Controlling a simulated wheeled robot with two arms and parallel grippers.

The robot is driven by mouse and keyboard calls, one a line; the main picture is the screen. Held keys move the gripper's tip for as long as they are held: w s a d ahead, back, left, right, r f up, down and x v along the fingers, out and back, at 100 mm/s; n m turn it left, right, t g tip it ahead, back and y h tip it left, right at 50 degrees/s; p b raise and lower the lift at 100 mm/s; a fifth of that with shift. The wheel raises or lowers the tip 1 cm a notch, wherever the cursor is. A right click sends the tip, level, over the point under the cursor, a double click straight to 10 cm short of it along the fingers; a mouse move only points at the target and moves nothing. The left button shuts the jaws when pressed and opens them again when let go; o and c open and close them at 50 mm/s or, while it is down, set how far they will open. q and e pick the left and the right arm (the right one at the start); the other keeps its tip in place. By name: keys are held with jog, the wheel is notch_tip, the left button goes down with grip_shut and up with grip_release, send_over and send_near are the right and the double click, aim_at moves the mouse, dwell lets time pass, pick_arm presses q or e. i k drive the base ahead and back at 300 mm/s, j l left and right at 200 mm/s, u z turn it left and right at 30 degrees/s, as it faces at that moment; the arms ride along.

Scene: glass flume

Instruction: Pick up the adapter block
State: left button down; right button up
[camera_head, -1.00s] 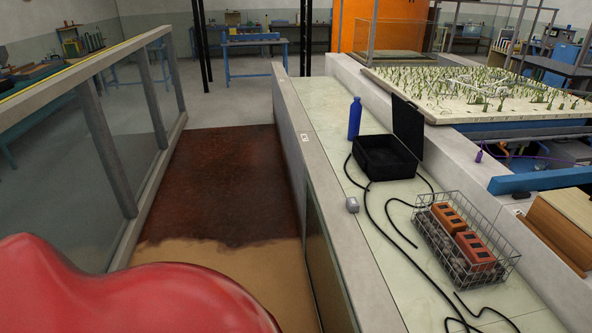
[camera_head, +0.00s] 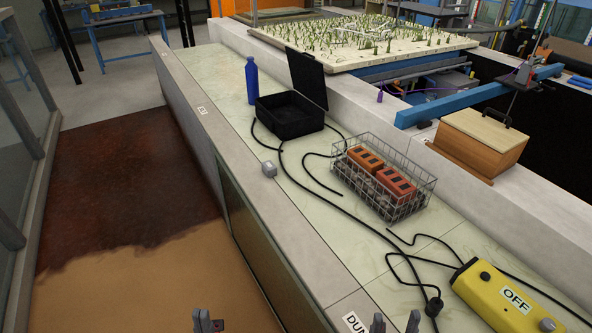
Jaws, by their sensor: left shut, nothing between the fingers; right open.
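A small light grey block (camera_head: 268,169), which looks like the adapter block, lies on the pale tiled ledge (camera_head: 322,216) near its left edge. It sits in front of the open black case, and nothing covers it. My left gripper (camera_head: 207,321) shows only its tips at the bottom edge, left of centre; it is shut and empty. My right gripper (camera_head: 395,322) shows at the bottom edge with its two fingers apart, open and empty. Both grippers are well short of the grey block and apart from it.
An open black case (camera_head: 290,116), a blue bottle (camera_head: 252,82) and a wire basket (camera_head: 383,178) with orange bricks stand on the ledge. Black cables run past the block. A yellow control box (camera_head: 508,297) marked OFF lies at lower right. The sandy channel (camera_head: 158,280) is at left.

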aim_at(269, 169)
jog(key=i+j+u, duration=0.25)
jog(key=i+j, duration=0.8)
jog(key=i, duration=0.15)
jog(key=i+j, duration=0.8)
jog(key=i+j+z, duration=0.1)
jog(key=z, duration=0.3)
jog(key=i+j+z, duration=0.15)
jog(key=z, duration=0.25)
jog(key=i+j+z, duration=0.1)
jog(key=z, duration=0.3)
jog(key=i+j+z, duration=0.1)
jog(key=j+z, duration=0.3)
jog(key=l, duration=0.1)
